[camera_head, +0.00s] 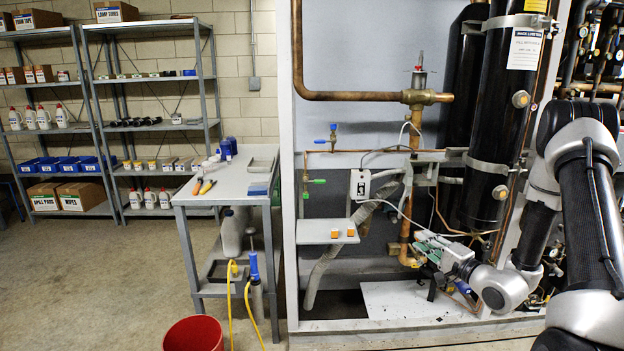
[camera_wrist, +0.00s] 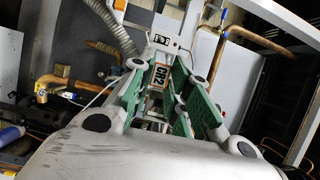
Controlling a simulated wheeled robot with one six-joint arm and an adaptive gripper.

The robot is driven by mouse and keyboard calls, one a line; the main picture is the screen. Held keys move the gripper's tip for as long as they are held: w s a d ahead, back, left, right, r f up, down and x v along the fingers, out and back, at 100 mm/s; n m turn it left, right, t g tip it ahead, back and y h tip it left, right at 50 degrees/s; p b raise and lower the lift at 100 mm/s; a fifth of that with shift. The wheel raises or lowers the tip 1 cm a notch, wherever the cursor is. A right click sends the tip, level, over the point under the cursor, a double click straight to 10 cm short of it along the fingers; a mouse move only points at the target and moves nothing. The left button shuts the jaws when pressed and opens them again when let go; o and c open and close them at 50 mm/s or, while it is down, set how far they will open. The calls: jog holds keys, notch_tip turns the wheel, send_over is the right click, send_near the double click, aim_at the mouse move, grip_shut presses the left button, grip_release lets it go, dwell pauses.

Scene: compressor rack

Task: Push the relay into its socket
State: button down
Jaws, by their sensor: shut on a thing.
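My gripper (camera_head: 424,243) is low in the rack, in front of the copper pipe, and points left. The held block cannot be made out in the head view. Two small orange blocks, one of them here (camera_head: 335,233), stand on a white shelf (camera_head: 317,239) left of the gripper, apart from it. I cannot identify the socket for certain in either view.
A white box (camera_head: 360,184) with a dark mark and cables hangs above the shelf. A copper pipe (camera_head: 406,225) and a grey hose (camera_head: 325,268) run close to the gripper. Black cylinders (camera_head: 500,120) stand behind. A grey workbench (camera_head: 228,183) and red bucket (camera_head: 194,334) are at left.

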jog(key=shift+y, duration=0.3)
jog(key=s+a, duration=0.1)
jog(key=a+f, duration=0.1)
jog(key=s+a, duration=0.1)
jog(key=shift+s+a+f, duration=0.3)
jog(key=shift+a+f, duration=0.05)
jog(key=shift+f, duration=0.05)
jog(key=shift+n, duration=0.3)
